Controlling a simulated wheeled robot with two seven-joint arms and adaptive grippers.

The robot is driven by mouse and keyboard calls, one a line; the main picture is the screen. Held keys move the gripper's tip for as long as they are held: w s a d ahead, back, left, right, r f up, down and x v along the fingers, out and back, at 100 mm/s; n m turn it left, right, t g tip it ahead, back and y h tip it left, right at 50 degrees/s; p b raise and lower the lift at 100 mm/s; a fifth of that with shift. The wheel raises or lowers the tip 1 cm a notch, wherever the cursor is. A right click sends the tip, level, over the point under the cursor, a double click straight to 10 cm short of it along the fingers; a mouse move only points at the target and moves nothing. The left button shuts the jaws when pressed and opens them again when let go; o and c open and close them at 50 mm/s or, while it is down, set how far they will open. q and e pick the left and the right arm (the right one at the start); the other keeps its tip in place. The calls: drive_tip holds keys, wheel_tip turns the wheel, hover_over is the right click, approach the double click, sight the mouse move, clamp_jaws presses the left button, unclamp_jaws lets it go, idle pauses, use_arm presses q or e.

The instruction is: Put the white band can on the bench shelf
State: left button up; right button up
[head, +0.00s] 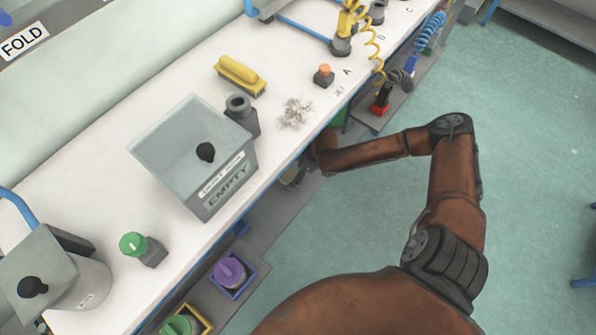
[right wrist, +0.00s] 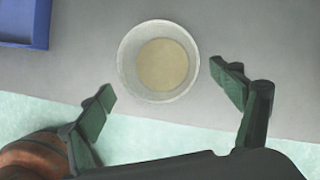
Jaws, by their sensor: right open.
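A pale round can (right wrist: 158,62), open at the top with a beige inside, stands on a grey surface in the right wrist view; no band shows from above. My right gripper (right wrist: 166,83) is open, its green-padded fingers apart on the near left and right of the can, not closed on it. In the head view my right arm reaches down beside the bench edge, and its gripper is largely hidden there. The grey bench shelf (head: 283,228) runs low under the white bench top. My left gripper is not in view.
On the white bench top (head: 105,195) are a grey bin marked EMPTY (head: 231,180), a yellow brush (head: 239,75), a grey cup (head: 240,108) and a green knob (head: 133,244). A purple knob in a blue tray (head: 231,273) sits low. The blue-green floor is clear.

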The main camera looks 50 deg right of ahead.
drive_tip(key=a+p+v, duration=0.1)
drive_tip(key=p+v, duration=0.1)
drive_tip(key=v, duration=0.2)
drive_tip(key=s+a+f+m+g+y, duration=0.1)
drive_tip(key=s+a+f+m, duration=0.4)
drive_tip(key=s+a+m, duration=0.45)
drive_tip(key=s+a+f+m+g+y, duration=0.1)
drive_tip(key=s+a+f+m, duration=0.5)
drive_tip(key=s+a+m, duration=0.4)
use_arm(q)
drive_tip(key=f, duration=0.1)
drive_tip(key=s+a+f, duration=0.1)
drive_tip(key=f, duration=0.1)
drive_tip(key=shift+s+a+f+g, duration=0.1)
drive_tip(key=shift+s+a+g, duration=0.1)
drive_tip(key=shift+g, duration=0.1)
use_arm(e)
drive_tip(key=s+d+m+g+h, duration=0.1)
drive_tip(key=s+d+m, duration=0.3)
drive_tip(key=s+m, duration=0.6)
drive_tip(key=s+d+r+m+g+h, duration=0.1)
drive_tip(key=s+d+m+h, duration=0.1)
drive_tip(key=s+m, duration=0.9)
drive_tip(key=shift+s+d+r, duration=0.25)
drive_tip(key=shift+s+d, duration=0.45)
drive_tip(key=shift+d, duration=0.15)
